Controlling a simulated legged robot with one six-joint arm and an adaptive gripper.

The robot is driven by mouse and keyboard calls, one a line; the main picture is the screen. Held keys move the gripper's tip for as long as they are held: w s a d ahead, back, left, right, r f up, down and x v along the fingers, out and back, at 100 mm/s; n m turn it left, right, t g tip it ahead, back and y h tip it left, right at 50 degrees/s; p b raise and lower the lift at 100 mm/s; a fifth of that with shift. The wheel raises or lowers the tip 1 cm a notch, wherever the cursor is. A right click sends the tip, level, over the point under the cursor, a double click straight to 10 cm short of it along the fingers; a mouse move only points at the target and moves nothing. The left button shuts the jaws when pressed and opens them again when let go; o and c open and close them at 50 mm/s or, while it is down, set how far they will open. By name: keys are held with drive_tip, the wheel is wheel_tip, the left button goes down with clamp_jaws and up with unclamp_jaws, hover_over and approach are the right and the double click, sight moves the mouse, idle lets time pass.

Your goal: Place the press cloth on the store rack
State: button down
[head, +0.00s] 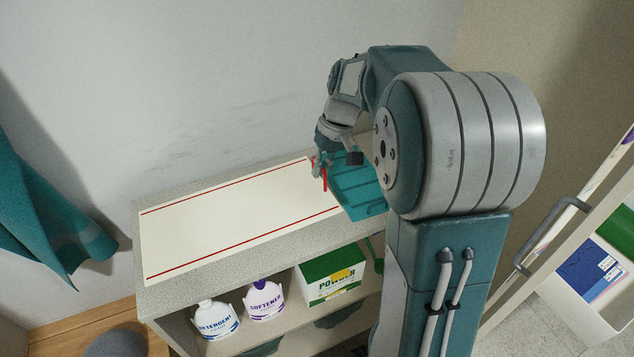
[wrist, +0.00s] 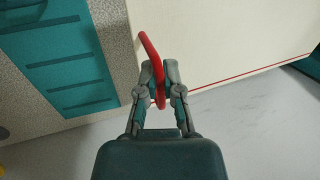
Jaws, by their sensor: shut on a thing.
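The press cloth (head: 230,215), a cream sheet with red lines along its long edges, lies flat on top of a speckled grey shelf unit. It also fills the upper right of the wrist view (wrist: 230,38). My gripper (head: 320,168) is at the cloth's right end. It is shut on a red loop (wrist: 147,45), which stands at the cloth's edge; its attachment is not clear. A teal slotted panel (head: 357,190) lies on the shelf top just right of the cloth, partly hidden by my arm. I cannot tell whether this panel or the shelf unit (head: 200,280) is the store rack.
Detergent (head: 217,322), softener (head: 264,300) and a powder box (head: 332,278) stand on the lower shelf. A teal cloth (head: 45,215) hangs at the left wall. A grey rail (head: 553,238) is at the right. The wall closes off the back.

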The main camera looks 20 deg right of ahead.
drive_tip(key=w+f, duration=0.1)
drive_tip(key=w+d+f, duration=0.1)
drive_tip(key=f, duration=0.1)
drive_tip(key=w+f, duration=0.1)
drive_tip(key=f, duration=0.1)
drive_tip(key=shift+w+d, duration=0.3)
drive_tip(key=shift+w, duration=0.1)
drive_tip(key=shift+w+d+f, duration=0.2)
drive_tip(key=shift+d+f, duration=0.05)
wheel_tip(320, 180, down, 3)
drive_tip(key=shift+w+f, duration=0.1)
drive_tip(key=shift+w, duration=0.05)
drive_tip(key=shift+a, duration=0.35)
drive_tip(key=c, duration=0.8)
unclamp_jaws()
drive_tip(key=shift+d+f, duration=0.1)
drive_tip(key=shift+d, duration=0.15)
drive_tip(key=v, duration=1.2)
drive_tip(key=s+a+r+t+h, duration=0.2)
drive_tip(key=s+a+r, duration=0.4)
drive_tip(key=s+a, duration=0.45)
drive_tip(key=s+a+f+t, duration=0.1)
drive_tip(key=s+a, duration=0.1)
drive_tip(key=s, duration=0.5)
drive_tip(key=s+a+f+t+h, duration=0.1)
drive_tip(key=s+a+f+t, duration=0.1)
drive_tip(key=s, duration=0.5)
drive_tip(key=shift+t, duration=0.3)
